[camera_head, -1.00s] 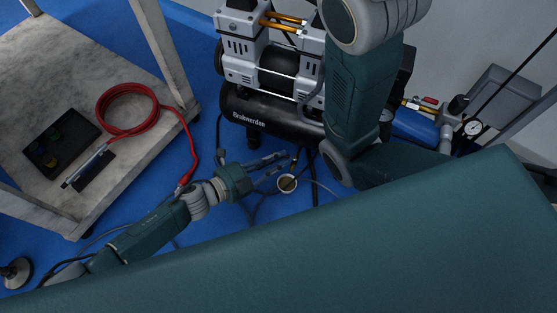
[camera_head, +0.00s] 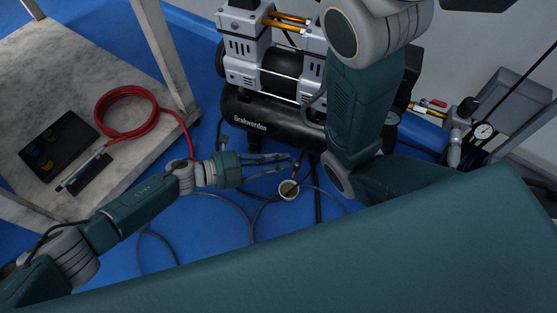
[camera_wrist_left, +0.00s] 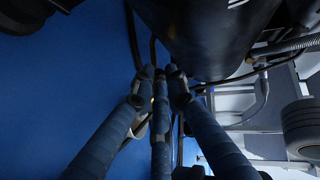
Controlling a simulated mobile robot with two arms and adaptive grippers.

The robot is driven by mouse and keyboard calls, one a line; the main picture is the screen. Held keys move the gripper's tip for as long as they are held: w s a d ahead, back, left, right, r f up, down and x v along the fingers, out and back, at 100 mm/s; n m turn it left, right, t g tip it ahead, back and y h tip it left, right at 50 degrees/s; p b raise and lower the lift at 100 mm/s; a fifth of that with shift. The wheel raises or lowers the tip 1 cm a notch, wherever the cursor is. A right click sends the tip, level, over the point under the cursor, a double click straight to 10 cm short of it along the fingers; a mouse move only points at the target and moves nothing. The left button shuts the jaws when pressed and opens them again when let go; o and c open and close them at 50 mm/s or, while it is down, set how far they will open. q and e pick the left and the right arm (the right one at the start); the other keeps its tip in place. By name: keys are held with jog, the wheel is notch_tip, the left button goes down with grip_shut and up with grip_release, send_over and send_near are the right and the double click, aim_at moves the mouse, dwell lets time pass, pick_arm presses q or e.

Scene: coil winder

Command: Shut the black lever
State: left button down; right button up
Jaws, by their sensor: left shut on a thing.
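My left gripper (camera_head: 289,162) reaches in from the left, below the front edge of the black compressor tank (camera_head: 262,117). Its slim fingers are close together around a small dark part, which looks like the black lever (camera_head: 297,161), though the fingers hide most of it. In the left wrist view the fingertips (camera_wrist_left: 161,76) meet just beside the rounded tank (camera_wrist_left: 205,35). The lever's exact angle cannot be made out. My right gripper is out of view.
A pale round cup-like part (camera_head: 289,189) and dark hoses lie on the blue floor just below the gripper. A cart (camera_head: 50,85) at left carries a coiled red hose (camera_head: 127,111). A gauge assembly (camera_head: 483,131) stands at right. My own arm links block the middle.

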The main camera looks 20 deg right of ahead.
pick_arm(q)
jog(key=c, duration=1.8)
grip_release()
jog(key=shift+w+d+r, duration=0.15)
jog(key=shift+d+r, duration=0.1)
jog(key=shift+a+f, duration=0.1)
jog(key=v, duration=1.2)
